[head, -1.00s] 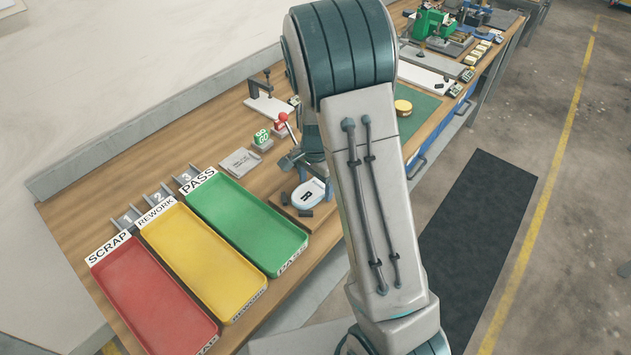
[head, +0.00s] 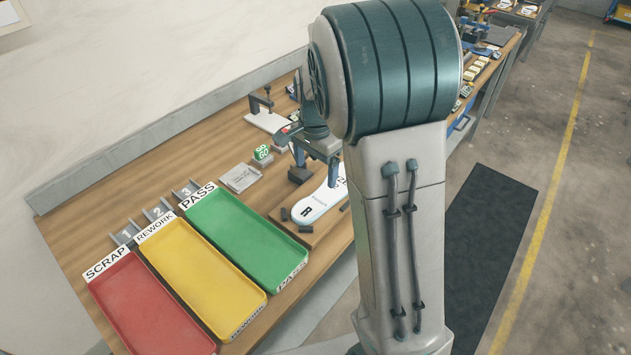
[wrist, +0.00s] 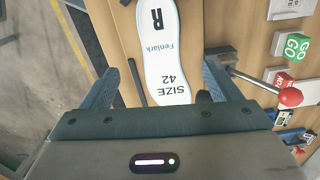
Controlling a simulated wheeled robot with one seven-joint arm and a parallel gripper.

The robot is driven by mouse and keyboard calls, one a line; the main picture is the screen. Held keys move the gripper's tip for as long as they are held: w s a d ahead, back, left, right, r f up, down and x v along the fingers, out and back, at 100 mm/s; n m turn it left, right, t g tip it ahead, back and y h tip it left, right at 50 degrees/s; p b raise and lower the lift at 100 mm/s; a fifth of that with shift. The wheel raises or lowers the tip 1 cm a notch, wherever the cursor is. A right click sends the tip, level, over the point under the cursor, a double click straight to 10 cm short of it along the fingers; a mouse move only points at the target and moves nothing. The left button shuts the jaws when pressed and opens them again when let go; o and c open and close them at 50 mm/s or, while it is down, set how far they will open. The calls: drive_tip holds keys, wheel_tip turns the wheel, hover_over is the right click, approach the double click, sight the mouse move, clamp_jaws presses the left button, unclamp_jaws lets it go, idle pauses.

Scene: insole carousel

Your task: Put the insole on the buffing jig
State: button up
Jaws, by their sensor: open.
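The insole (head: 318,205) is white and marked R. It lies flat on a wooden board with dark blocks, the buffing jig (head: 300,238) as far as I can tell. In the wrist view the insole (wrist: 165,50) reads "R Fenlark SIZE 42", and its near end goes out of sight behind my gripper body. My gripper (head: 322,164) is over the far part of the insole in the head view. In the wrist view my gripper (wrist: 160,82) is open, with one finger on each side of the insole and nothing held.
A lever with a red knob (wrist: 290,97) stands close beside the right finger in the wrist view. A green GO block (head: 262,153) is nearby. Red (head: 150,310), yellow (head: 205,272) and green (head: 250,240) trays stand at the left. My arm hides the bench's right side.

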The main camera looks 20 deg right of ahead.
drive_tip(key=s+r+n+t, duration=0.1)
drive_tip(key=s+r+n, duration=0.3)
drive_tip(key=s, duration=0.6)
drive_tip(key=s+r+n+t, duration=0.2)
drive_tip(key=s+r+n, duration=0.2)
drive_tip(key=s+n, duration=0.4)
drive_tip(key=s, duration=0.3)
drive_tip(key=shift+s, duration=0.15)
drive_tip(key=shift+r, duration=0.1)
